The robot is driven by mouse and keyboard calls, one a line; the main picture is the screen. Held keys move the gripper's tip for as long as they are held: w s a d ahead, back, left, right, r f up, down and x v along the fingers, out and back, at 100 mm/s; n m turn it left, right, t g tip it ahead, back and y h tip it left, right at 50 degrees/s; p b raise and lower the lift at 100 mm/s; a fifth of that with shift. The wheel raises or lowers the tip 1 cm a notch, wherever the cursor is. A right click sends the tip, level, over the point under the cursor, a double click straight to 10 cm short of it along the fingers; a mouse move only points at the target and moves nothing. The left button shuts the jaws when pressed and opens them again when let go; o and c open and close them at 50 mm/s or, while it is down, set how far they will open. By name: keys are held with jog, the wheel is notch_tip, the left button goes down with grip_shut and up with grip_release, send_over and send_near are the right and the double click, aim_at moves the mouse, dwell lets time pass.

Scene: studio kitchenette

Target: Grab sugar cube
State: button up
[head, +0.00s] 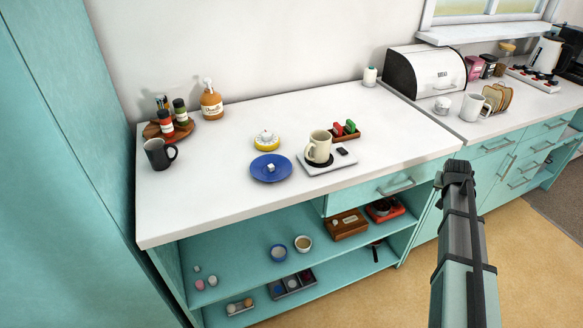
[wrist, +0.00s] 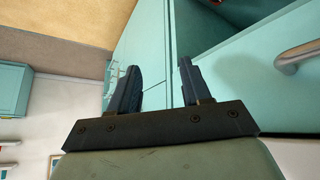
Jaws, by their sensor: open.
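A small white sugar cube (head: 271,167) lies on a blue plate (head: 258,174) on the white counter. My arm comes up from the bottom right in the head view, with its end in front of the counter's right part, well right of the plate. My gripper (wrist: 160,82) is open in the wrist view, with two dark fingers apart and nothing between them. The sugar cube and plate are not in the wrist view.
A cream mug (head: 318,148) stands on a white tray (head: 338,163) right of the plate. A yellow saucer (head: 258,144) with a small white item is behind it. A dark mug (head: 157,154) stands at left. The counter's front left is clear. A drawer handle (wrist: 298,57) is near my gripper.

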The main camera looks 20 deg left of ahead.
jog(key=w+r+t, duration=0.2)
jog(key=w+r, duration=0.3)
jog(key=r, duration=0.7)
notch_tip(320, 180, up, 14)
jog(key=n+g+y, duration=0.5)
jog(key=n+g, duration=0.1)
jog(key=n, duration=0.6)
send_over(272, 166)
jog(key=s+d, duration=0.3)
jog(key=d, duration=0.2)
jog(key=shift+s+a+x, duration=0.1)
jog(key=shift+s+x, duration=0.05)
jog(key=shift+x, duration=2.1)
jog(key=shift+s+a+x, duration=0.15)
jog(key=shift+s+x, duration=0.05)
jog(key=shift+x, duration=2)
jog(key=shift+s+a+x, duration=0.1)
jog(key=shift+s+x, duration=0.05)
jog(key=shift+x, duration=2.1)
grip_shut()
